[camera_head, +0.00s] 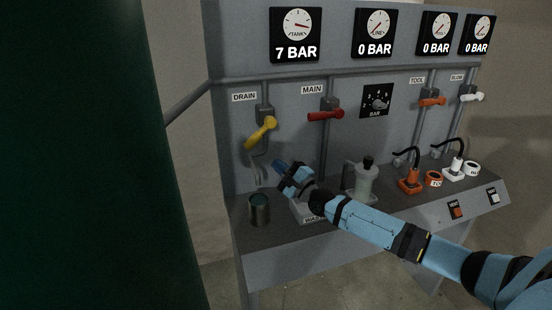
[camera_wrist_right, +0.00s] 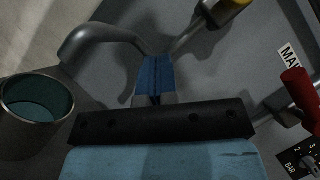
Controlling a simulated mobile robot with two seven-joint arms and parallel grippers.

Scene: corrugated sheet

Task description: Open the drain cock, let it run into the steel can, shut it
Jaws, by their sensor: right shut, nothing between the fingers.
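The yellow drain cock handle (camera_head: 261,132) sits under the DRAIN label, slanting from upper right to lower left. Its yellow tip (camera_wrist_right: 238,3) shows at the top of the wrist view. The curved grey drain spout (camera_wrist_right: 95,38) hangs below it. The steel can (camera_head: 259,212) stands upright on the shelf below the spout; the wrist view shows its open mouth (camera_wrist_right: 38,98) with a teal inside. I cannot tell its level or see a clear stream. My right gripper (camera_head: 279,165) is shut and empty, right of the spout and below the handle. My left gripper is not in view.
A red MAIN handle (camera_head: 326,115) is to the right. A white block (camera_head: 304,212), a clear jar (camera_head: 361,182) and an orange plug (camera_head: 411,180) stand along the shelf. The TANK gauge (camera_head: 296,35) reads 7 BAR; the others read 0 BAR. A dark green mass fills the left.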

